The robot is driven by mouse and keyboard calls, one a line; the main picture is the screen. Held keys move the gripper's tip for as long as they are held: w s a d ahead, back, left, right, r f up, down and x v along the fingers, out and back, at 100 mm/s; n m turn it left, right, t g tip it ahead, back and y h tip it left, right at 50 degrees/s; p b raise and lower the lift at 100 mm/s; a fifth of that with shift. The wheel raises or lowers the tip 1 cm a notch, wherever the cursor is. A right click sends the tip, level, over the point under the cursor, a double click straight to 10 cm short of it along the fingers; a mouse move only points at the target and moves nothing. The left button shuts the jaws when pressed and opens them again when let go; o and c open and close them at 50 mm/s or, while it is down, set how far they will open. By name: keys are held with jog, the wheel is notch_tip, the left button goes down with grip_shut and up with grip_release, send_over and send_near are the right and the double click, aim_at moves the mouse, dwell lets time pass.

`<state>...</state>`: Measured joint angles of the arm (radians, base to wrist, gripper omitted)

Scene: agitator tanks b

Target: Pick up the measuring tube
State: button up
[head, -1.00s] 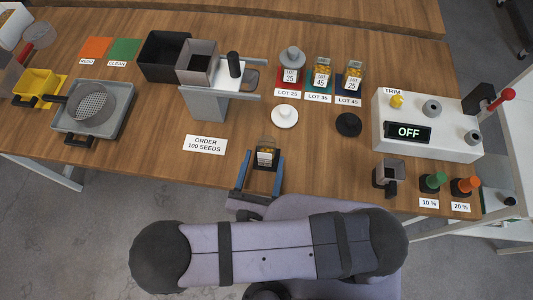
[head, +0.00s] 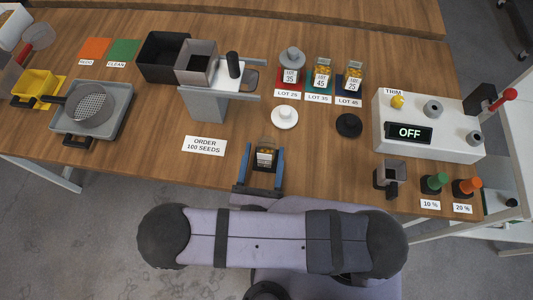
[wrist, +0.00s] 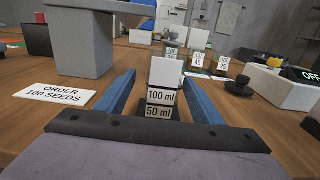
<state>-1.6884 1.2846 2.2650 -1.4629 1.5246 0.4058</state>
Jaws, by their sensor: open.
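The measuring tube (head: 264,157) is a small clear upright container with a pale front near the table's front edge. In the wrist view the measuring tube (wrist: 162,85) shows a blank white upper part and labels reading 100 ml and 50 ml. My gripper (head: 266,150) is open, with one blue finger on each side of the tube. In the wrist view my gripper (wrist: 160,77) has visible gaps between the fingers and the tube. The tube's base is partly hidden by the dark palm edge.
An "ORDER 100 SEEDS" card (head: 205,145) lies left of my gripper. A grey stand (head: 207,103) is behind it. A white disc (head: 284,117), a black knob (head: 348,124) and a small grey cup (head: 390,175) are to the right. Bare table lies between them.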

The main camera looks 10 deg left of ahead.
aim_at(268, 145)
jog(key=shift+w+d+f, duration=0.1)
jog(key=shift+w+d, duration=0.1)
jog(key=shift+w, duration=0.55)
jog(key=shift+w+d, duration=0.15)
jog(key=shift+w, duration=0.55)
jog(key=shift+w+a, duration=0.1)
jog(key=shift+w, duration=1)
jog(key=c, duration=1.2)
